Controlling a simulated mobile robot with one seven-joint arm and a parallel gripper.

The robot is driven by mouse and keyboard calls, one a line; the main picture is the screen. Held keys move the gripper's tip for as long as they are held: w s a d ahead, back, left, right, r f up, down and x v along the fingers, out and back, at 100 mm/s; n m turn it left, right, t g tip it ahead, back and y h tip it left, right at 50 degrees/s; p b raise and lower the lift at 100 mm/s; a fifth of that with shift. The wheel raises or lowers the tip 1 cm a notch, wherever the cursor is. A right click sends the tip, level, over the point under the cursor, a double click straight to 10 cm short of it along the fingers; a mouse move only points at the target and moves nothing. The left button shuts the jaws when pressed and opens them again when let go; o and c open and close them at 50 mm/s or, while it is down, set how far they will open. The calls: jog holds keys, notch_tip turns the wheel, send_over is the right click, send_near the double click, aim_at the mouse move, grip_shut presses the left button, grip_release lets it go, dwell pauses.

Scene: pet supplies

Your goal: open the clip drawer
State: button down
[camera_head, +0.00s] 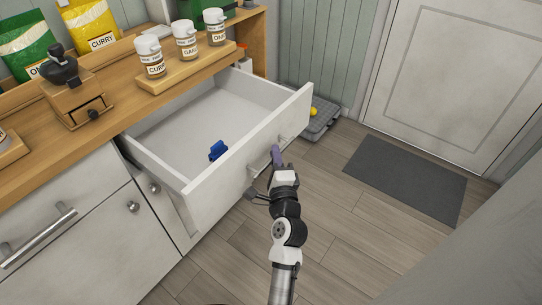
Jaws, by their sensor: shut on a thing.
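The clip drawer (236,151) is a white drawer under the wooden counter, and it stands pulled well out. A small blue clip (217,150) lies on its floor near the front panel. My gripper (270,163) is at the outer face of the drawer front, shut on the drawer's bar handle (259,162). My gripper hides part of the handle. My arm reaches up to it from the bottom of the picture.
The wooden counter (110,97) holds labelled jars (186,40) on a wooden stand, a coffee grinder (74,87) and bags (88,25). A grey crate (320,122) sits on the floor behind the drawer. A dark mat (408,178) lies before the door.

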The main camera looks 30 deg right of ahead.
jog(key=shift+d, duration=0.1)
jog(key=c, duration=1.5)
grip_release()
jog(key=shift+s+f, duration=0.1)
